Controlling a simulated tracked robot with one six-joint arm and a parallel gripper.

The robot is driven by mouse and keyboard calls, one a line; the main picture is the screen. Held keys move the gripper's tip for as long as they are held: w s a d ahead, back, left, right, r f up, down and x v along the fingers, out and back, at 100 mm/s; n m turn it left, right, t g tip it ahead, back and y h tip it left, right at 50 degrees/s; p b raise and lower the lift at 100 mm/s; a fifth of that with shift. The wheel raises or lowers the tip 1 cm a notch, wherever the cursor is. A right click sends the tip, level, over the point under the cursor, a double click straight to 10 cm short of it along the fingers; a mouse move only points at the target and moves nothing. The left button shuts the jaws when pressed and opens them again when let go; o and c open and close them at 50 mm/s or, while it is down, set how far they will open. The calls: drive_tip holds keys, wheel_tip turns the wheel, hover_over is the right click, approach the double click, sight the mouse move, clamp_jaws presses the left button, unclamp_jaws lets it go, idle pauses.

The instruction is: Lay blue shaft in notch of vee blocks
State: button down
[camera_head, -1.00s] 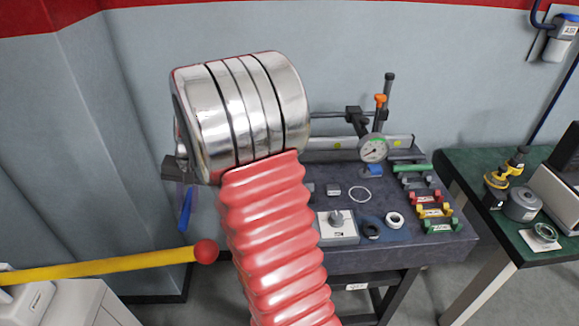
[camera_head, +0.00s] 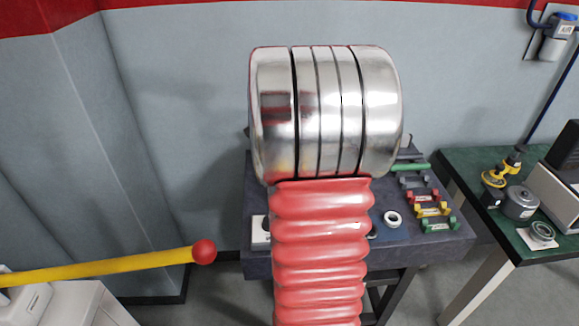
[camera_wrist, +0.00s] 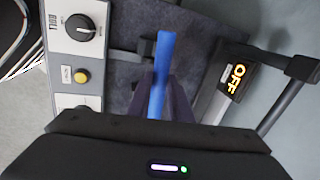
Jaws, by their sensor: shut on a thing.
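The blue shaft (camera_wrist: 163,60) is held between the dark fingers of my gripper (camera_wrist: 159,95) in the wrist view. Its far end sticks out past the fingertips above the dark bench top. In the head view, my own arm hides the gripper and the shaft.
The dark bench (camera_head: 262,192) carries a white ring (camera_head: 392,219), a green bar (camera_head: 410,167) and several coloured pieces at right. A green table (camera_head: 470,170) stands right.

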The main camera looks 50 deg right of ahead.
drive_tip(key=shift+s+d+r+m, duration=0.2)
drive_tip(key=shift+s+d+m, duration=0.4)
drive_tip(key=shift+s+d, duration=0.1)
drive_tip(key=shift+a+f, duration=0.1)
drive_tip(key=shift+f, duration=0.05)
drive_tip(key=shift+f, duration=3)
drive_tip(key=shift+f, duration=0.6)
drive_tip(key=c, duration=1.5)
unclamp_jaws()
drive_tip(key=shift+c, duration=0.2)
